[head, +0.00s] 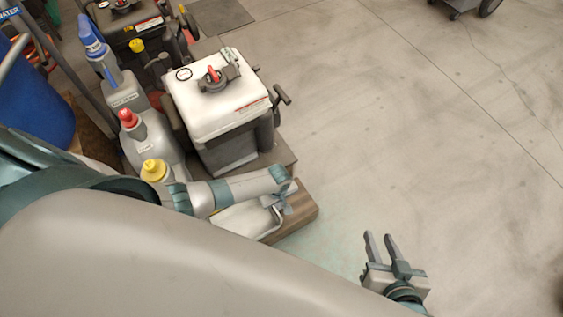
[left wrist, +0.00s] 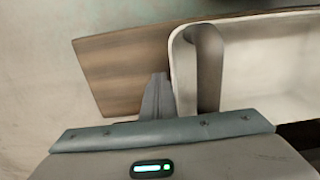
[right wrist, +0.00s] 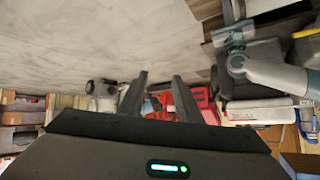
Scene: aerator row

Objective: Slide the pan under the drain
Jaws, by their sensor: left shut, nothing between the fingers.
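The white pan (head: 243,221) lies on the wooden board (head: 296,222) in front of the white-topped machine, partly hidden by my left arm. Its pale end wall shows close up in the left wrist view (left wrist: 198,65). My left gripper (head: 284,205) is shut and empty at the pan's right end. In the left wrist view its fingers (left wrist: 157,90) are right beside the pan's outer wall; I cannot tell whether they touch. My right gripper (head: 380,246) is open and empty over the floor, to the right of the board. I cannot make out the drain.
The white-topped machine (head: 216,95) stands behind the pan, with a dark handle (head: 283,94) sticking out right. The floor right of the board is clear.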

